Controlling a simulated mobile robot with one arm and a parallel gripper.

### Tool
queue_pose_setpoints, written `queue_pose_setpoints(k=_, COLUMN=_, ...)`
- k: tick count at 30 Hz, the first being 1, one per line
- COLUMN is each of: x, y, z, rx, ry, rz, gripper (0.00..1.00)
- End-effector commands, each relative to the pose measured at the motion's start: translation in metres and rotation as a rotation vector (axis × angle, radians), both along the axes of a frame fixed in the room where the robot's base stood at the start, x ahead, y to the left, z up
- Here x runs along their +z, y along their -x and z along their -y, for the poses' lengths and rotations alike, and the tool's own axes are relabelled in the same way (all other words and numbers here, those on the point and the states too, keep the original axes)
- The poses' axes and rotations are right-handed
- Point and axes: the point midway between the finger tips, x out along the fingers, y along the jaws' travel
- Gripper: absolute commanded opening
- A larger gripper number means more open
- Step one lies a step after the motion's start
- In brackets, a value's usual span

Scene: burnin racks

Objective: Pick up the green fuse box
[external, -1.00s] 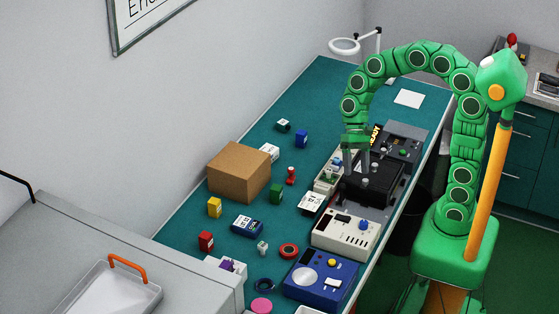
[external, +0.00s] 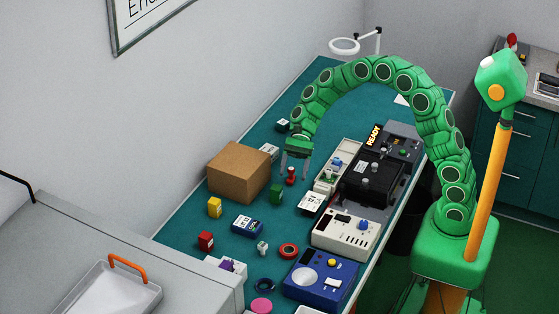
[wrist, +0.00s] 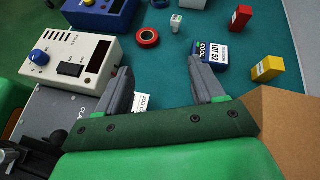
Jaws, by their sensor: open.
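A small green box (external: 276,193), which looks like the green fuse box, stands on the teal bench just right of the cardboard box. My gripper (external: 296,170) is open and empty above the bench, close to the red knobbed piece (external: 291,176) and a little up and right of the green box in the external view. In the wrist view my gripper's two fingers (wrist: 163,80) are spread with nothing between them. I cannot make out the green box in the wrist view; the gripper body covers the lower part.
The cardboard box (external: 239,172) stands left of my gripper. Right are a beige control unit (external: 345,234) and a black tester (external: 372,182). Yellow (external: 214,208) and red (external: 206,241) boxes, a blue labelled box (external: 247,226) and a red ring (external: 289,251) lie nearer the front.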

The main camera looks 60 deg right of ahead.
Motion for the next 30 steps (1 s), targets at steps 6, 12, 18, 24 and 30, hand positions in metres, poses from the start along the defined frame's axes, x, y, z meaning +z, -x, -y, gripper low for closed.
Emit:
queue_pose_setpoints(k=6, x=-0.025, y=-0.043, z=0.004, rx=-0.114, ry=-0.057, rz=-0.099, gripper=0.68)
queue_pose_setpoints(k=12, x=-0.040, y=-0.066, z=0.008, rx=-0.177, ry=-0.088, rz=-0.157, gripper=0.68)
queue_pose_setpoints(k=18, x=-0.047, y=-0.071, z=0.009, rx=-0.193, ry=-0.096, rz=-0.171, gripper=0.68)
queue_pose_setpoints(k=24, x=-0.068, y=-0.071, z=0.009, rx=-0.194, ry=-0.095, rz=-0.174, gripper=0.68)
queue_pose_setpoints(k=30, x=-0.080, y=-0.071, z=0.009, rx=-0.193, ry=-0.096, rz=-0.172, gripper=0.68)
